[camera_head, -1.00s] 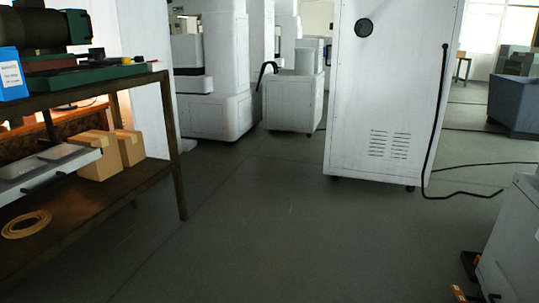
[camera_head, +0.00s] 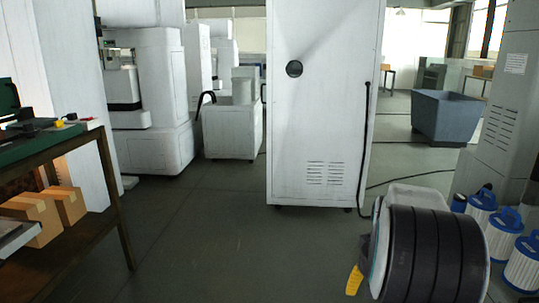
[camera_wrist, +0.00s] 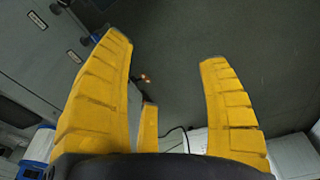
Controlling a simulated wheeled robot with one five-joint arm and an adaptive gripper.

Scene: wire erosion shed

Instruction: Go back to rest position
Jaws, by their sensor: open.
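My gripper (camera_wrist: 165,48) is open in the wrist view, its yellow ribbed fingers spread wide with nothing between them. Bare dark floor shows beyond the fingertips. In the head view my dark, ribbed arm end is at the lower right, over the floor in front of the tall white cabinet (camera_head: 325,110). One yellow finger (camera_head: 354,280) shows below its left side; the rest of the gripper is hidden there.
A dark-framed bench (camera_head: 125,235) with cardboard boxes (camera_head: 68,205) stands at the left. Several blue-and-white filter cartridges (camera_head: 507,230) stand at the right, near my arm. A grey-blue bin (camera_head: 450,117) is further back. Floor (camera_head: 215,240) is clear in the middle; a black cable lies beside the cabinet.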

